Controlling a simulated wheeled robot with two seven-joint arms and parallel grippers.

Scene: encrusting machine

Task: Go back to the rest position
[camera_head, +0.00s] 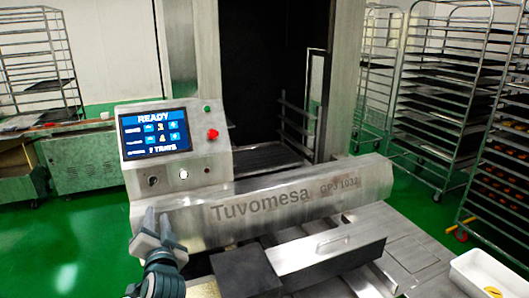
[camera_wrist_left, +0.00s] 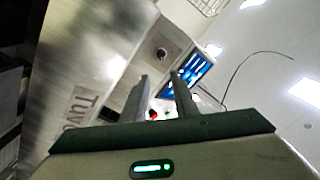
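The encrusting machine (camera_head: 290,205), marked "Tuvomesa", fills the middle of the head view. Its control panel has a lit screen (camera_head: 154,133) reading "READY", a red button (camera_head: 212,134), a small green button and two knobs below. My left gripper (camera_head: 157,213) is in front of the panel's lower part, below the knobs, with its fingers pointing up. In the left wrist view, the two fingers (camera_wrist_left: 160,75) stand apart with nothing between them. The tilted screen (camera_wrist_left: 196,70) and a knob (camera_wrist_left: 161,53) show beyond them. My right gripper is in neither view.
A white bin (camera_head: 481,270) with orange items stands at the lower right. Wheeled racks with trays (camera_head: 437,105) stand at the right, another rack (camera_head: 42,65) at the back left. Steel cabinets (camera_head: 85,160) line the left wall. Green floor is clear on the left.

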